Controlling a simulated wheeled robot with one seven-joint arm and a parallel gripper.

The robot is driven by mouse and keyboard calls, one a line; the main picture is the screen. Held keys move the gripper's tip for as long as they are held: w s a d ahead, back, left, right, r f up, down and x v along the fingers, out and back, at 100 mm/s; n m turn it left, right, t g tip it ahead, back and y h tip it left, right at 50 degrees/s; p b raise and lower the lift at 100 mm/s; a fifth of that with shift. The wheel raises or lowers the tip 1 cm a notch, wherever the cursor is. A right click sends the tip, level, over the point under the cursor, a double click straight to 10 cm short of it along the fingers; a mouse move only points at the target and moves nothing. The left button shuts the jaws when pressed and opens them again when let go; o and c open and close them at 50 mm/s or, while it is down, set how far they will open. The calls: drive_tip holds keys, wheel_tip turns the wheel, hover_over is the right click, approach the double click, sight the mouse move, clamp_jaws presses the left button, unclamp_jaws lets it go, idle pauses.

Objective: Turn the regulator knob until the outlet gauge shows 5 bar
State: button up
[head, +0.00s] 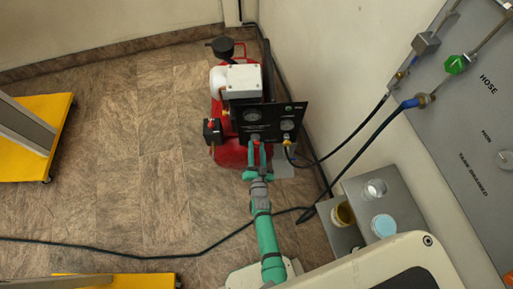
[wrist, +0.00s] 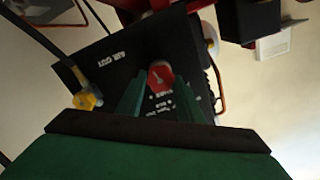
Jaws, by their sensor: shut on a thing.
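The regulator knob (wrist: 160,74) shows in the wrist view as a red piece with a pale mark, set in the black panel (wrist: 118,63). My gripper (wrist: 159,92) has its two green fingers shut on the knob's sides. Two round gauges show on that panel, a left gauge (head: 253,115) and a right gauge (head: 288,125). Their needles are too small to read, and I cannot tell which is the outlet gauge.
The panel is on a red compressor (head: 231,152) near the wall. A yellow fitting (wrist: 90,99) with a hose sits beside the "AIR OUT" label. A grey box (head: 343,237) with cups stands at the right. A dark hose (head: 130,253) crosses the floor; open floor lies left.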

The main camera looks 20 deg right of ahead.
idle(0.3)
drive_tip(key=o, duration=1.1)
drive_tip(key=shift+c, duration=0.2)
drive_tip(key=v, duration=1.1)
